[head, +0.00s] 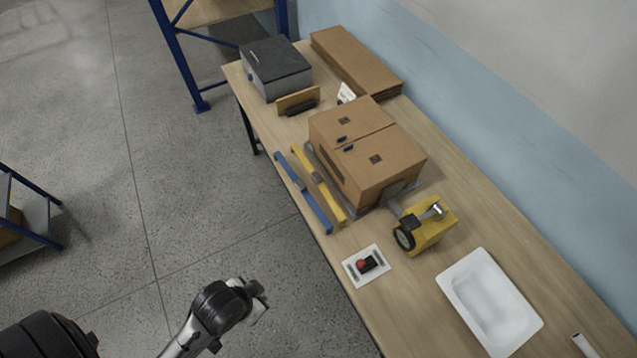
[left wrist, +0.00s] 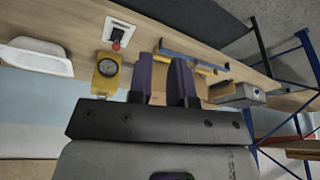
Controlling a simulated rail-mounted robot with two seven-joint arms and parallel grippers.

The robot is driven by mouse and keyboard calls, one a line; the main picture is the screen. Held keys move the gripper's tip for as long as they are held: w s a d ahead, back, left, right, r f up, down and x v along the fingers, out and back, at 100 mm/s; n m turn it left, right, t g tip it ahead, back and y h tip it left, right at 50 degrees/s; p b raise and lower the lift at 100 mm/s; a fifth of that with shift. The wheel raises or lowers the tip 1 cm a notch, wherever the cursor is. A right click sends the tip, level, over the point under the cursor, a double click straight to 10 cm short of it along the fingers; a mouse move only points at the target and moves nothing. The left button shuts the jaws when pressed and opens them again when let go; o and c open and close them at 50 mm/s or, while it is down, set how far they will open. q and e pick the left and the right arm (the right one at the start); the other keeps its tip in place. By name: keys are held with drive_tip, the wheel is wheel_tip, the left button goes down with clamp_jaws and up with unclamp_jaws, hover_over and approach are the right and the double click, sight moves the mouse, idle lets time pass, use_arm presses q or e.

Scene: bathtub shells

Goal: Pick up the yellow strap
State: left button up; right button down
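The yellow strap (head: 318,184) lies flat on the wooden table, between the blue strap (head: 303,193) and the cardboard boxes. A dark piece sits near its middle. In the left wrist view, the yellow strap (left wrist: 206,71) shows beyond the fingers, partly hidden by them, beside the blue strap (left wrist: 183,53). My left gripper (head: 262,293) is off the table's front edge at the bottom of the head view, well apart from the strap. In the left wrist view its two fingers (left wrist: 162,80) stand apart with nothing between them. My right gripper is not in view.
Two cardboard boxes (head: 370,150) stand just behind the straps. A yellow device (head: 430,228), a red button on a white plate (head: 366,265) and a white tub shell (head: 490,302) are to the right. A grey box (head: 275,68) and flat cardboard (head: 355,60) are at the far end.

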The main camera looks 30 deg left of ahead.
use_arm(q)
drive_tip(key=o, duration=0.8)
